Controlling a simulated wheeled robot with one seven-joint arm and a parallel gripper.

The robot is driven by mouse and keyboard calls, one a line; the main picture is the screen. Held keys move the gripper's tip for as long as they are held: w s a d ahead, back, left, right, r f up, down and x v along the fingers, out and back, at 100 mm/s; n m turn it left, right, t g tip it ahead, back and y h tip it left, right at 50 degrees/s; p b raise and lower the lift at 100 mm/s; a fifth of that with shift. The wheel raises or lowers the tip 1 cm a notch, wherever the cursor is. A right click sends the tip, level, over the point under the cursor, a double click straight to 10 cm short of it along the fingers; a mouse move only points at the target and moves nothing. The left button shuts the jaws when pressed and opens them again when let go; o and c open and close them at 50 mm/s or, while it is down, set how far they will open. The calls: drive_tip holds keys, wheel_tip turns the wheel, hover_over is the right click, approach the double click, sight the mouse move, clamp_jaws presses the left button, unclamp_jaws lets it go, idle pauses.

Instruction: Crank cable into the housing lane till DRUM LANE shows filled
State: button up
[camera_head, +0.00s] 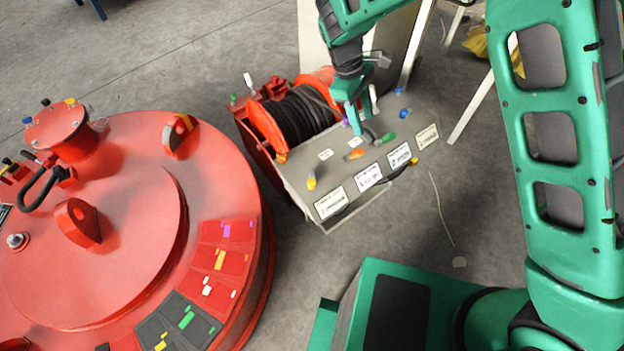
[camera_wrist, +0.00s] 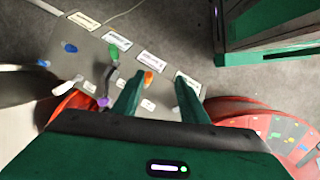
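The red cable drum (camera_head: 266,128) carries wound black cable (camera_head: 299,114) and stands beside a grey sloping panel (camera_head: 297,178). The panel bears several white label cards (camera_head: 330,203) and coloured knobs, among them an orange knob (camera_head: 355,154) and a green knob (camera_head: 388,137). Their print is too small to read, so I cannot tell which is DRUM LANE. A white handle (camera_head: 373,98) stands by the drum's right end. My gripper (camera_head: 358,128) is over the panel's upper edge. In the wrist view its fingers (camera_wrist: 158,82) are apart, with the orange knob (camera_wrist: 148,77) beyond.
A large round red magnet (camera_head: 120,220) fills the left, with coloured panels on its rim. Blue (camera_head: 404,113) and yellow (camera_head: 311,181) knobs stand on the grey panel. A pale upright board (camera_head: 392,45) is behind the drum. A thin cord (camera_head: 439,205) lies on open floor to the right.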

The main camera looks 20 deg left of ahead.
sight(310, 182)
drive_tip(key=s+a+f+n+t, duration=0.1)
drive_tip(key=s+a+f+n, duration=0.2)
drive_tip(key=s+a+f, duration=0.35)
drive_tip(key=s+a+f+n, duration=0.3)
drive_tip(key=a+f, duration=0.4)
drive_tip(key=a, duration=0.2)
drive_tip(key=x, duration=1)
drive_tip(key=shift+f, duration=0.45)
drive_tip(key=shift+h, duration=0.3)
clamp_jaws()
drive_tip(key=shift+d, duration=0.3)
drive_tip(key=shift+s+a, duration=0.1)
drive_tip(key=shift+a, duration=0.2)
